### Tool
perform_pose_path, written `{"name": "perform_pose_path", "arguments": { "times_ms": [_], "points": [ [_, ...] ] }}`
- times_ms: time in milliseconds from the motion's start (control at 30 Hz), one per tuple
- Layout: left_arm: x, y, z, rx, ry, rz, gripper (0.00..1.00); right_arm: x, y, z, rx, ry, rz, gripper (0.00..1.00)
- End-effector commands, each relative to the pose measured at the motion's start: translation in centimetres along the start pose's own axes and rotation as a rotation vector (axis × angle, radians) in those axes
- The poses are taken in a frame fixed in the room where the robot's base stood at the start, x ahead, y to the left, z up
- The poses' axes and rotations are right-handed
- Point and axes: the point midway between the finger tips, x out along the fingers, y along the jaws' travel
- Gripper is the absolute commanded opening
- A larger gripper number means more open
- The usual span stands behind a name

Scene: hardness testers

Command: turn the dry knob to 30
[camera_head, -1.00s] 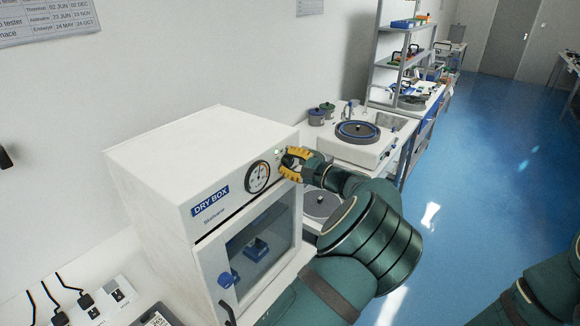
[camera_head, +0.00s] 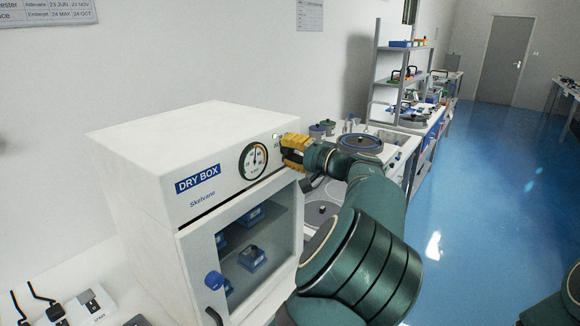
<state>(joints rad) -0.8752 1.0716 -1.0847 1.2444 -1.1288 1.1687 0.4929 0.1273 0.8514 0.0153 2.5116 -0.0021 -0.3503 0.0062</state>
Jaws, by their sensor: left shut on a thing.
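The white dry box (camera_head: 140,180) stands on the bench at left, its labelled front facing right. A round dial gauge (camera_head: 253,161) with a black rim sits on its upper front panel. My left gripper (camera_head: 286,149), with yellow fingers, is at the right end of this panel, just right of the gauge. It is shut on the dry knob, which the fingers hide. The knob's scale and setting cannot be read. My right gripper is out of view; only part of my right arm shows at the lower right corner.
Round-topped equipment (camera_head: 360,143) stands behind my left arm. Black-corded sockets (camera_head: 45,300) lie at lower left. Blue floor (camera_head: 480,200) is open at right.

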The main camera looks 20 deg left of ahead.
Motion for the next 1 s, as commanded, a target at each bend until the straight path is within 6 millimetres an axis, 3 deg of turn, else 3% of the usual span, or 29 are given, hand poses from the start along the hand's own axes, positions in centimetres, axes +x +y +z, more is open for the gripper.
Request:
{"name": "perform_pose_path", "arguments": {
  "times_ms": [100,400,1000],
  "points": [
    [0.1,0.5,0.2,-0.097,-0.004,0.0,0.0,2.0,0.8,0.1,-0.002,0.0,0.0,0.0],
    [0.1,0.4,0.1,-0.275,-0.004,0.0,0.0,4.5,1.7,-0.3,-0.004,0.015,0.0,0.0],
    [0.1,0.2,0.1,-0.358,-0.006,0.001,0.0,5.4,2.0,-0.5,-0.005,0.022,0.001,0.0]
  ]
}}
